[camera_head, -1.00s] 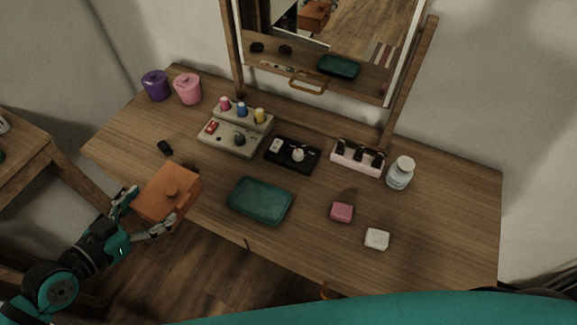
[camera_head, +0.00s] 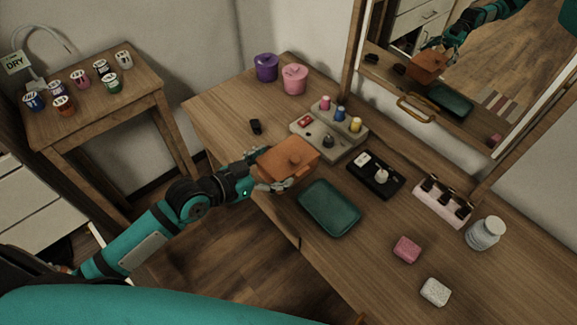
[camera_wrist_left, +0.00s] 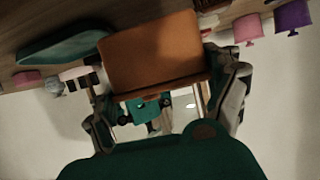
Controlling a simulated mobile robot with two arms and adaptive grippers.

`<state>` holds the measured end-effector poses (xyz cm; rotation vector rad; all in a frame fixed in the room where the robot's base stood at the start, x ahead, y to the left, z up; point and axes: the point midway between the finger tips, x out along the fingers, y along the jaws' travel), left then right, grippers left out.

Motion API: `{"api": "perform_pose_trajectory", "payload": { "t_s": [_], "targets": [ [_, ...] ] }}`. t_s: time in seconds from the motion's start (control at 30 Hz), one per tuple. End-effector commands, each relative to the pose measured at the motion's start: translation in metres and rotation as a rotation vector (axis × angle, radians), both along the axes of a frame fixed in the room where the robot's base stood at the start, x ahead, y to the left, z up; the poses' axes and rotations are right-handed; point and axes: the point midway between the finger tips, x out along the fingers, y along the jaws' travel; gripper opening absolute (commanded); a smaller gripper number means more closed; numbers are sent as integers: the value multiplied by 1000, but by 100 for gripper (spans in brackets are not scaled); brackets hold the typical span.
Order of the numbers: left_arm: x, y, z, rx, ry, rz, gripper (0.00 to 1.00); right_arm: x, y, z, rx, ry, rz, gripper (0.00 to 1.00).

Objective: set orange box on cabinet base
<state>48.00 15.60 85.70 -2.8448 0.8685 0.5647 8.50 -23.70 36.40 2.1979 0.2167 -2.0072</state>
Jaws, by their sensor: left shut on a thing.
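The orange box (camera_head: 288,160), with a small knob on its lid, is in my left gripper (camera_head: 270,180) at the left front edge of the wooden table. The gripper is shut on it, with a finger along its near side. In the left wrist view the orange box (camera_wrist_left: 155,55) sits between the two fingers and fills the middle. I cannot tell whether it touches the tabletop. My right gripper is not in view. No cabinet base can be made out for certain; white drawers (camera_head: 30,190) show at the far left edge, partly cut off.
The table (camera_head: 225,110) holds a teal tray (camera_head: 329,208), a grey organizer (camera_head: 328,135), a black tray (camera_head: 376,174), purple and pink pots, a jar (camera_head: 483,233) and two small blocks. A side table (camera_head: 100,120) at left bears several small cups. A mirror stands behind.

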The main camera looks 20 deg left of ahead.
Motion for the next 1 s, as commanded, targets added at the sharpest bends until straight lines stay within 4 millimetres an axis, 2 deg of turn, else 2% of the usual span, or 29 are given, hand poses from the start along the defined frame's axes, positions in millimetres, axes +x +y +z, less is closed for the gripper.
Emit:
{"api": "perform_pose_trajectory", "payload": {
  "t_s": [0.03,0.1,0.27,0.37,0.6,0.93,0.97,1.0],
  "targets": [
    [11,-9,2,-6,-3,3,30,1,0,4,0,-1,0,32],
    [21,-18,1,-4,-3,2,30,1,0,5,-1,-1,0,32],
    [34,-28,-3,-1,-1,1,30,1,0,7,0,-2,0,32],
    [35,-29,-8,1,1,1,30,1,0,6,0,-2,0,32],
    [34,-29,-38,1,2,2,30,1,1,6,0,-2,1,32],
    [34,-28,-42,2,0,3,30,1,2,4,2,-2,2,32],
    [34,-28,-42,2,1,2,90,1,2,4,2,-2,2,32],
    [34,-28,-42,2,1,2,96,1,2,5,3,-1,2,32]
  ]
}}
